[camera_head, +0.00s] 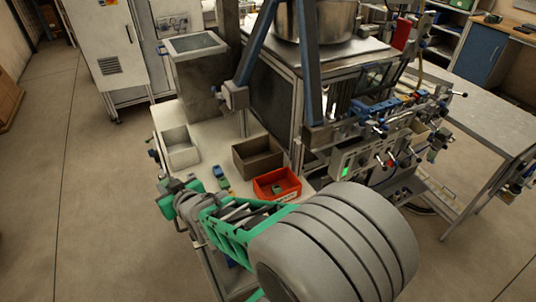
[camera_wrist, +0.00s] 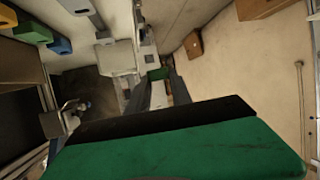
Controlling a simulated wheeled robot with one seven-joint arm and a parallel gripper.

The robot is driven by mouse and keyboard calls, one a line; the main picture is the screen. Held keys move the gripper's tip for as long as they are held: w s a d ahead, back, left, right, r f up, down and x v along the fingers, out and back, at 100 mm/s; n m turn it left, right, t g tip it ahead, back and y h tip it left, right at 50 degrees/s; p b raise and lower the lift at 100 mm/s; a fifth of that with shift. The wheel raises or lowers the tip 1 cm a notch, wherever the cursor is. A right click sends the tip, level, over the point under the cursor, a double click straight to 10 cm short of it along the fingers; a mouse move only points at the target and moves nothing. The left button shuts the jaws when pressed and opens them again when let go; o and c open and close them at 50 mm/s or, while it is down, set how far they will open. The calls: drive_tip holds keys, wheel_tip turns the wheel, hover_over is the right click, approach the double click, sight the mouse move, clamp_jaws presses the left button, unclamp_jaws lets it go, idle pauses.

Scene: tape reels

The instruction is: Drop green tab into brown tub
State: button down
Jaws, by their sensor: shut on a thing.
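My gripper (camera_wrist: 160,82) is shut on a green tab (camera_wrist: 160,73), which shows small between the fingertips in the wrist view. In the head view my gripper (camera_head: 168,187) points left, past the table's near left edge; the tab cannot be told apart from the gripper parts there. The brown tub (camera_head: 245,167) stands on the table, behind and to the right of my gripper, apart from it. Its visible inside looks empty.
A red tub (camera_head: 290,191) with a green piece inside stands in front of the brown tub. A white tub (camera_head: 178,147) stands to its left. Loose green, blue and yellow tabs (camera_head: 222,182) lie between. A frame post (camera_head: 242,122) rises behind.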

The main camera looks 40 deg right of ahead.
drive_tip(key=w+d+m+h+b, duration=0.2)
drive_tip(key=w+d+b, duration=0.1)
drive_tip(key=d, duration=1.7)
drive_tip(key=s+d+r+h, duration=0.1)
drive_tip(key=s+d, duration=0.1)
drive_tip(key=d, duration=0.5)
drive_tip(key=s+d+r, duration=0.2)
drive_tip(key=s+d, duration=0.1)
drive_tip(key=d, duration=0.4)
wheel_tip(320, 180, down, 6)
drive_tip(key=b, duration=0.2)
drive_tip(key=shift+w+a+m+b, duration=0.15)
drive_tip(key=shift+a+m+b, duration=0.15)
drive_tip(key=shift+b, duration=0.1)
drive_tip(key=c, duration=1.1)
unclamp_jaws()
drive_tip(key=shift+g, duration=0.3)
drive_tip(key=b+v, duration=0.1)
drive_tip(key=v, duration=0.7)
drive_tip(key=shift+f+b, duration=0.1)
drive_tip(key=shift+b, duration=0.2)
